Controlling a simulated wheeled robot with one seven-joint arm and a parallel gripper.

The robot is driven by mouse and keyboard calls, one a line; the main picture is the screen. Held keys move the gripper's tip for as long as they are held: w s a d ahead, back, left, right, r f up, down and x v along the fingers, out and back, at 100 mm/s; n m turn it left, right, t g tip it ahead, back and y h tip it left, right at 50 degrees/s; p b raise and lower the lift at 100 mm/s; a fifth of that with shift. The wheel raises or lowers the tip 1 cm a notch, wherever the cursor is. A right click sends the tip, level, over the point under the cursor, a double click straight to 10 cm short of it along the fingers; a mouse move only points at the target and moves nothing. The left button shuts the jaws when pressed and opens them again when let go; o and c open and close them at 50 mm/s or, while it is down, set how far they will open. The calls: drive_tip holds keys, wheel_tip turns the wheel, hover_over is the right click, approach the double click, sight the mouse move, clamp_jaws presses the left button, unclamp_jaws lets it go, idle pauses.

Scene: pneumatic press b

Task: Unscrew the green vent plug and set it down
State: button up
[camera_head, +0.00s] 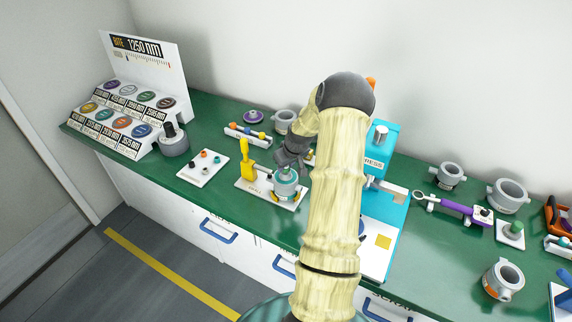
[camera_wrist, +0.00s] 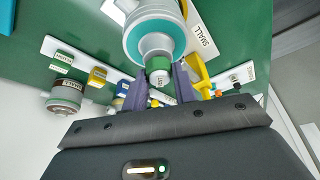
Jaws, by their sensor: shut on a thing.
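The green vent plug (camera_wrist: 159,66) shows in the wrist view, between the two fingertips of my gripper (camera_wrist: 158,82). The gripper is shut on it. The plug is in line with the grey neck of a round grey body with a teal ring (camera_wrist: 181,43); I cannot tell how far it is threaded in. In the head view my gripper (camera_head: 287,166) points down onto the top of this teal-ringed body (camera_head: 286,186), which stands on a white base plate (camera_head: 254,190). The gripper largely hides the plug there.
A yellow upright clamp (camera_head: 247,160) stands left of the body. A white plate with small plugs (camera_head: 203,169) lies farther left on the green bench. The blue press (camera_head: 381,147) is close to the right, partly behind my arm. Bare green bench shows between the plates.

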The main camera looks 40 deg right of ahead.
drive_tip(key=shift+n+p, duration=0.3)
drive_tip(key=shift+n, duration=0.1)
drive_tip(key=shift+n+y, duration=0.4)
drive_tip(key=shift+n+y+p, duration=0.3)
drive_tip(key=shift+n+p, duration=0.2)
drive_tip(key=shift+n, duration=0.4)
drive_tip(key=shift+n+p, duration=0.4)
drive_tip(key=shift+n, duration=0.1)
drive_tip(key=shift+n+y, duration=0.3)
drive_tip(key=shift+n, duration=0.1)
